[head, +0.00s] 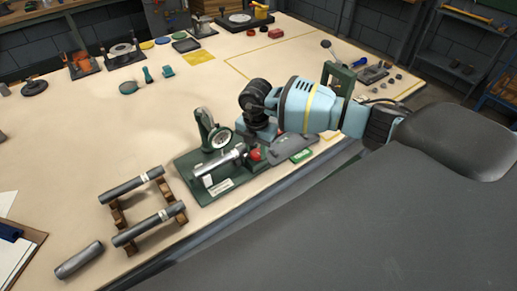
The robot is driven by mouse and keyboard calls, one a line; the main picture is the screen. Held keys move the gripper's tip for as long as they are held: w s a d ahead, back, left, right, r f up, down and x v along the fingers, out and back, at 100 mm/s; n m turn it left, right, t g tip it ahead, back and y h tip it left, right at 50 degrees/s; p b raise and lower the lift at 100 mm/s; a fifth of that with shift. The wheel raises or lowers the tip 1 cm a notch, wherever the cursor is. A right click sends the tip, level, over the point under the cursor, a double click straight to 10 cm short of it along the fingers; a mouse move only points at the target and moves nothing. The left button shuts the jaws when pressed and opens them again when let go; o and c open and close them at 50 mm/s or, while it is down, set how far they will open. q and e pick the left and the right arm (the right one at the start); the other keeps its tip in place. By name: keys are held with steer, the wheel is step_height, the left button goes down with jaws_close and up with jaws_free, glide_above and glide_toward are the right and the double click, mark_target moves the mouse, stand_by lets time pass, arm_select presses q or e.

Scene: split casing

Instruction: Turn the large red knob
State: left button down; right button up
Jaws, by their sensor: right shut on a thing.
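The large red knob (257,155) sits at the right end of a bright metal cylinder (222,164) on a green fixture (208,188) near the table's front edge. My right gripper (256,149) comes down from above and is shut on the red knob; its fingers are small in the view and partly hidden by my wrist and forearm. A round dial gauge (221,138) stands on the fixture just left of the gripper. My left gripper is not in view.
A grey part (292,148) lies right of the fixture beside a green label. Wooden stands (117,213) with dark rods and a loose cylinder (79,260) are at left. The middle of the table (95,145) is clear.

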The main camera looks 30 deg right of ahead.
steer(key=shift+m, duration=1.1)
steer(key=o, duration=1)
steer(key=shift+r, duration=0.1)
steer(key=shift+c, duration=0.2)
steer(key=shift+s, duration=0.1)
steer(key=shift+r, duration=0.1)
